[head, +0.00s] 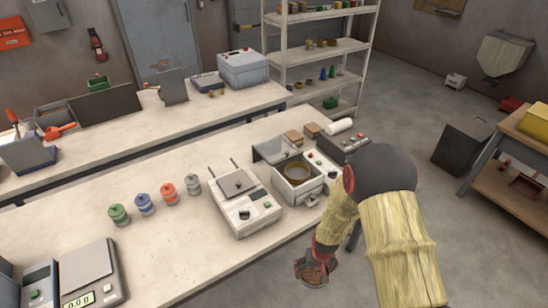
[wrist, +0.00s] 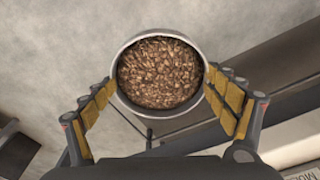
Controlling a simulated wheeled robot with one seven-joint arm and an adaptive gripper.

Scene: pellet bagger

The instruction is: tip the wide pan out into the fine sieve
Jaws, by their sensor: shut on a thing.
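The wide pan (head: 319,285) is round, grey and filled with brown pellets (wrist: 160,73). My gripper (head: 316,266) is shut on it, with a finger against each side of its rim (wrist: 158,33) in the wrist view. The pan is upright, looks level, and hangs over the floor beyond the bench's front edge. The fine sieve seems to be the round brass-rimmed sieve (head: 297,163) in a white box-shaped machine on the bench. The pan is apart from it, in front and slightly to its right in the head view. My arm hides part of the bench's right end.
A white device (head: 245,208) with a plate stands left of the sieve machine. A grey open tray (head: 275,147) is behind it, and a dark box with a white roll (head: 340,126) is behind right. Several coloured jars (head: 169,193) stand further left.

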